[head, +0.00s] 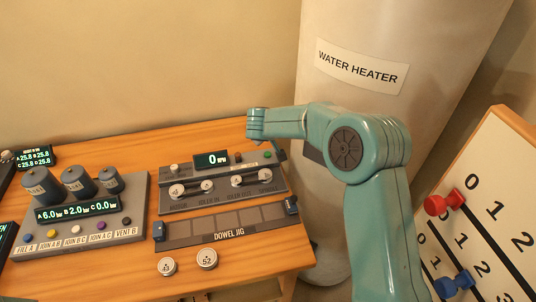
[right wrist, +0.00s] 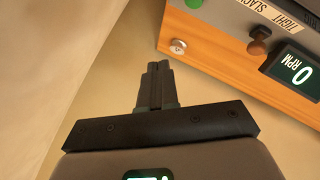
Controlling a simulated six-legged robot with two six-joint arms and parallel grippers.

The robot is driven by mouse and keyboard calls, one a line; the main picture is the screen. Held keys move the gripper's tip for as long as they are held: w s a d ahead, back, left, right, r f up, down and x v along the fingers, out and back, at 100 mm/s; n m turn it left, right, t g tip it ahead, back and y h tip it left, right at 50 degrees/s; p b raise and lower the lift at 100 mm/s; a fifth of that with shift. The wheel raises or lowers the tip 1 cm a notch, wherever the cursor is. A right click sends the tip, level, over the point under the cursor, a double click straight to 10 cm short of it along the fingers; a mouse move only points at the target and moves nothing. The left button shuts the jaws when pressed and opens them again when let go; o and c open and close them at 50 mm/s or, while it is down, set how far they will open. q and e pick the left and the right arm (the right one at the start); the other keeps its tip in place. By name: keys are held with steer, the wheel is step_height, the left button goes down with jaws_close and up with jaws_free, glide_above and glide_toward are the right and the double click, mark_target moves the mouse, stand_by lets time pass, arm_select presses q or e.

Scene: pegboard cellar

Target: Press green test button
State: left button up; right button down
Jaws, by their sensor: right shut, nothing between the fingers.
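The green button (head: 267,154) sits at the right end of the grey panel (head: 225,201) with the RPM display, on the wooden bench. Part of a green button also shows at the top edge of the right wrist view (right wrist: 194,3). My right gripper (right wrist: 158,68) is shut and empty. In the right wrist view its fingertips are apart from the panel, below and left of the green button. In the head view my right arm reaches in beside the panel's right end; its fingertips are hard to make out there. My left gripper is not in view.
A brown knob (right wrist: 259,42) and the display (right wrist: 295,67), reading 0 RPM, are near the green button. The dowel jig (head: 229,233) lies in front of the panel. The water heater (head: 350,30) stands behind my arm. A numbered board (head: 500,145) is at right.

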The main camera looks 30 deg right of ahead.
steer(key=b, duration=0.1)
glide_above(267, 155)
step_height(267, 155, down, 5)
steer(key=shift+a+r, duration=0.15)
steer(key=shift+r, duration=0.05)
steer(key=f+b, duration=0.1)
steer(key=b, duration=0.1)
steer(key=shift+s+f+b, duration=0.1)
steer(key=shift+f+b, duration=0.2)
steer(key=shift+f, duration=0.05)
steer(key=shift+f+b, duration=0.45)
steer(key=shift+b, duration=0.1)
steer(key=shift+r, duration=0.1)
stand_by(0.9)
steer(key=shift+f+b, duration=0.45)
steer(key=shift+b, duration=0.4)
